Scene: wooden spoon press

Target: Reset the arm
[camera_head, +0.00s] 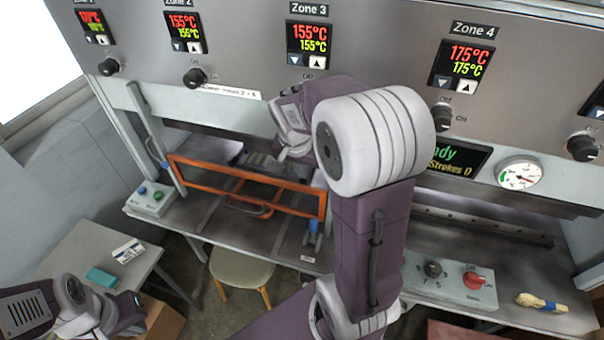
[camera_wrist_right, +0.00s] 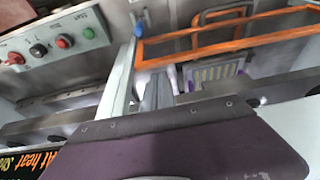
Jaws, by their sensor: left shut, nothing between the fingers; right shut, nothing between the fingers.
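My right arm (camera_head: 370,240) rises through the middle of the head view and bends towards the press front. Its gripper (camera_head: 284,155) is in front of the press opening, near the orange guard frame (camera_head: 245,180), shut and empty. Contact with the frame cannot be told. In the right wrist view the right gripper's fingers (camera_wrist_right: 140,95) point towards the orange frame and hold nothing. My left gripper (camera_head: 135,308) is low at the left edge of the head view, beside the small side table, shut and empty; its fingertips are small there.
The press has a control panel with zone displays (camera_head: 308,42) above. A button box (camera_head: 150,199) stands left, a red-switch box (camera_head: 450,280) right. A brush (camera_head: 541,302) lies at the right. A stool (camera_head: 241,270) and side table (camera_head: 85,250) stand below.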

